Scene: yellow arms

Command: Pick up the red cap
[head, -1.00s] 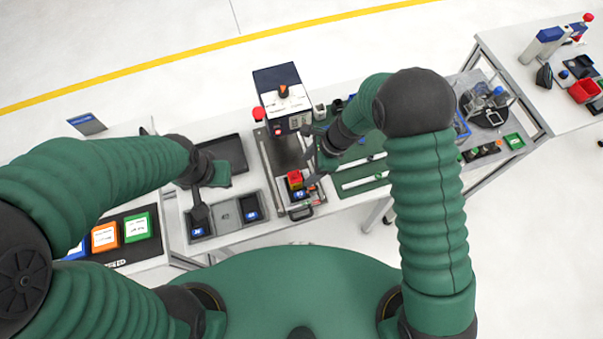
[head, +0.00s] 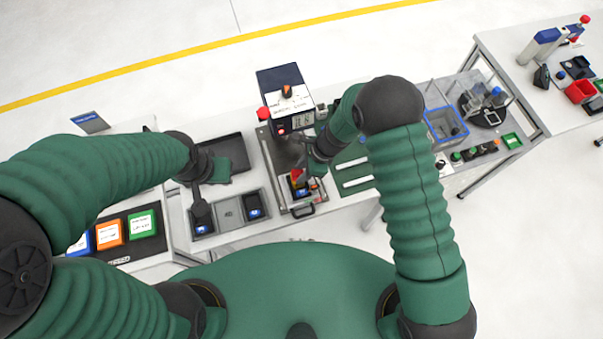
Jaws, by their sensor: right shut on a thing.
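The red cap (head: 297,175) is a small red piece at the near end of the grey fixture track, with some yellow showing beside it. My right gripper (head: 301,171) comes down from the upper right and is shut on the red cap. Its fingers hide part of the cap, and I cannot tell whether the cap is clear of the fixture below. My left gripper (head: 201,208) points down at the left compartment of the grey tray. Its fingertips are too small and dark to show whether they are open or shut.
The grey tray (head: 229,210) has several compartments, with blue-labelled parts inside. A dark blue machine (head: 279,77) with a red knob (head: 264,113) stands behind the track (head: 268,158). A black tray (head: 229,151) lies behind the grey one. A blue-rimmed bin (head: 446,124) is at right.

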